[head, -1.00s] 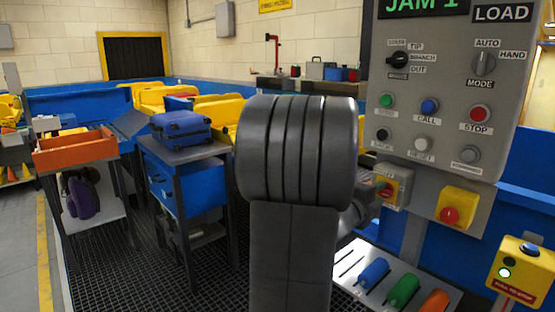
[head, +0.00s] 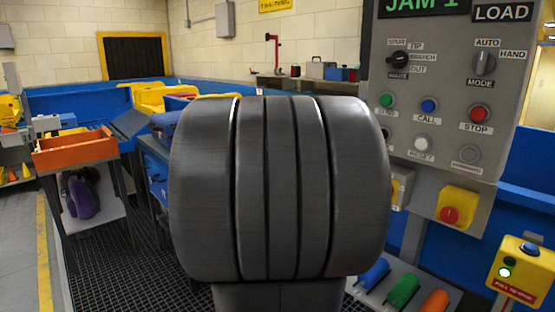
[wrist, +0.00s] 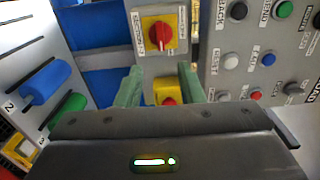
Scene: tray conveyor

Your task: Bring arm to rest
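My gripper (wrist: 159,72) shows in the wrist view with its two pale green fingers apart and nothing held between them. Past the fingers are a red rotary switch (wrist: 160,33) on a yellow plate and a red button on a yellow box (wrist: 168,93). I cannot tell how far off they are. In the head view my own dark arm link fills the middle and hides the gripper.
The grey control panel (head: 450,150) with knobs and buttons stands at the right. Blue, green and orange handles (head: 404,290) sit on a plate below it. An orange tray (head: 75,150) and a purple bag (head: 82,196) are at the left. A yellow stop box (head: 521,272) is at the lower right.

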